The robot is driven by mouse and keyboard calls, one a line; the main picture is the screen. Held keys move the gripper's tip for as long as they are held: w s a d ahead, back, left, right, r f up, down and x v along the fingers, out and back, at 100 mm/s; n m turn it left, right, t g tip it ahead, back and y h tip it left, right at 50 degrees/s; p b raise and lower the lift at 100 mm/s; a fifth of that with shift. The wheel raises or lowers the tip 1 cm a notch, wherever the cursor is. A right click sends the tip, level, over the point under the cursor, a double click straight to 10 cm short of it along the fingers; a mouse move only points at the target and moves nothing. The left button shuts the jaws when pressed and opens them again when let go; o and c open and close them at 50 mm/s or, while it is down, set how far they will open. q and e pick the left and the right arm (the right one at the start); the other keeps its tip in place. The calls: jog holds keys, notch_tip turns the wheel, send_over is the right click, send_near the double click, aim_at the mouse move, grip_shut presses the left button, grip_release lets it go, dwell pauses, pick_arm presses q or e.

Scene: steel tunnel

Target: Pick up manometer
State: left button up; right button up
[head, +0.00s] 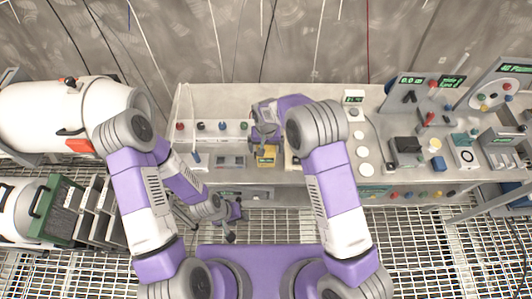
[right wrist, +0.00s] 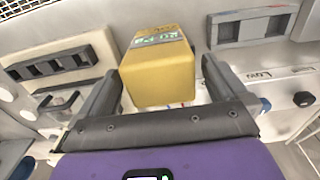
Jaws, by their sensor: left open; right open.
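The manometer appears to be the yellow box (head: 266,160) with a small green display, on the workbench in the middle of the head view. In the right wrist view the yellow box (right wrist: 160,82) stands between the two dark fingers of my right gripper (right wrist: 160,70). These fingers are open, with a visible gap on each side of the box. In the head view my right gripper (head: 265,140) is over the bench at the box and partly hides it. My left gripper (head: 235,220) is open and empty, low in front of the bench above the grating.
The workbench (head: 215,98) carries a grey switch module (head: 230,161) beside the box and a row of coloured knobs (head: 201,127) behind it. White discs (head: 362,153) and a console (head: 425,95) stand to the right. A white tank (head: 50,110) is at the left.

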jog(key=shift+f, duration=0.75)
jog(key=c, duration=1.1)
jog(key=shift+w, duration=0.1)
jog(key=shift+r, duration=0.15)
notch_tip(320, 180, up, 10)
jog(key=shift+f, duration=0.1)
jog(key=shift+f, duration=0.15)
jog(key=shift+f+b, duration=3)
jog(key=shift+f, duration=1.3)
jog(key=shift+f+b, duration=0.45)
jog(key=shift+f, duration=0.2)
